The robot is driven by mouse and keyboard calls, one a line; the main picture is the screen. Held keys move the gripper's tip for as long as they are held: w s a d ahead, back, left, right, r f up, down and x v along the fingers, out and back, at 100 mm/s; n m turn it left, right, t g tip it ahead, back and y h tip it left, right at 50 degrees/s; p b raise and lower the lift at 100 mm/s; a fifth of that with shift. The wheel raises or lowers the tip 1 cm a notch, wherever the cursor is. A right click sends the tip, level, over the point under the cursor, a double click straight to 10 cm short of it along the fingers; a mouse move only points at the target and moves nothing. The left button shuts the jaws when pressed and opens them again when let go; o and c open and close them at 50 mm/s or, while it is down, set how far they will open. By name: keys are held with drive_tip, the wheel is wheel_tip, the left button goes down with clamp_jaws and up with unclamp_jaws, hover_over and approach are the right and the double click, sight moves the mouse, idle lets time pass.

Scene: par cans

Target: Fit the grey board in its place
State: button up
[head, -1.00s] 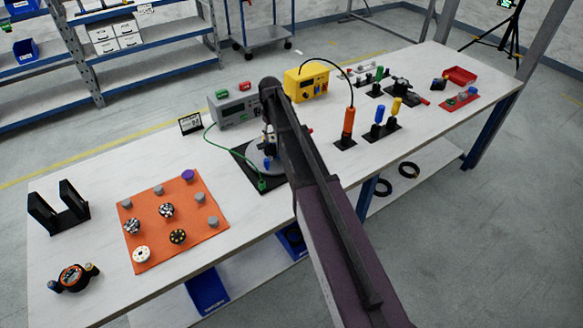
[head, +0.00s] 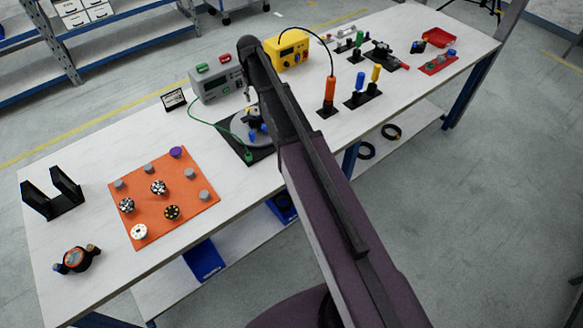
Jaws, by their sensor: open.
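I cannot clearly make out a grey board. A round grey plate (head: 239,124) lies on a black base (head: 229,147) in the middle of the bench, partly hidden by my arm. Small blue and metallic parts show on or above the plate; I cannot tell what they are. My arm rises from the lower right and its bend stands over the bench beside the grey meter. My gripper is not seen and may be hidden behind the arm.
The white bench (head: 97,160) bears an orange mat (head: 186,213) with several knobs, a black bracket (head: 68,207), a grey meter (head: 213,87) with a green lead, a yellow box (head: 285,54), and colored-handled tools farther right.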

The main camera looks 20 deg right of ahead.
drive_tip(key=s+d+f+m+b, duration=0.1)
drive_tip(key=s+f+m+b, duration=0.2)
drive_tip(key=s, duration=0.4)
drive_tip(key=s+d+f+m+b, duration=0.1)
drive_tip(key=s+f+m+b, duration=0.2)
drive_tip(key=s, duration=0.5)
wheel_tip(320, 180, down, 2)
drive_tip(key=shift+s+f+m+b, duration=0.2)
drive_tip(key=shift+m+b, duration=0.2)
drive_tip(key=shift+b, duration=0.5)
